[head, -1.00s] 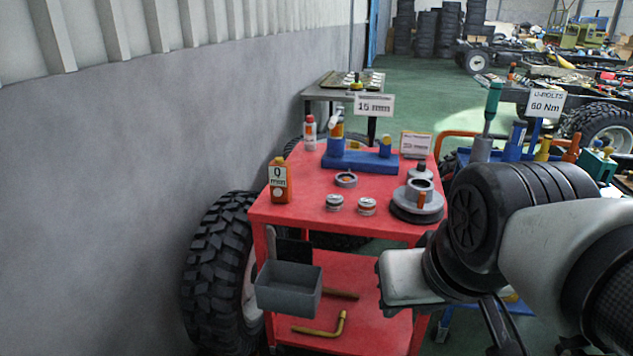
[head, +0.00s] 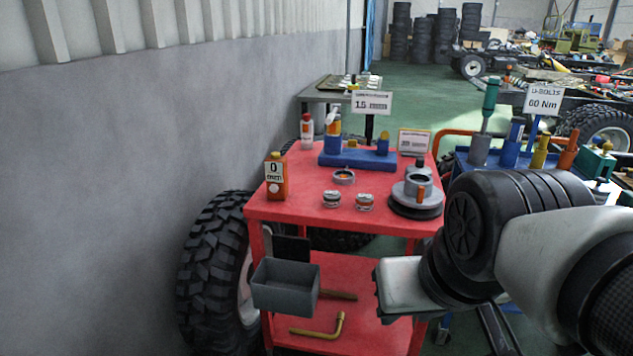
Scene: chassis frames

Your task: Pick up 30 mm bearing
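Two small silver ring-shaped parts that look like bearings lie side by side on the red cart top, the left one (head: 332,199) and the right one (head: 364,201). A wider grey ring (head: 344,177) with an orange-brown centre lies just behind them. I cannot read a size on any of them, so I cannot tell which is the 30 mm bearing. My arm fills the lower right, in front of the cart's right side. My gripper's fingers do not show.
The red cart (head: 290,212) also holds an orange bottle (head: 276,177), a white bottle (head: 306,131), a blue fixture (head: 350,159) and a grey flanged hub (head: 417,190). A grey bin (head: 285,287) hangs in front. A tyre (head: 212,270) stands left, near the wall.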

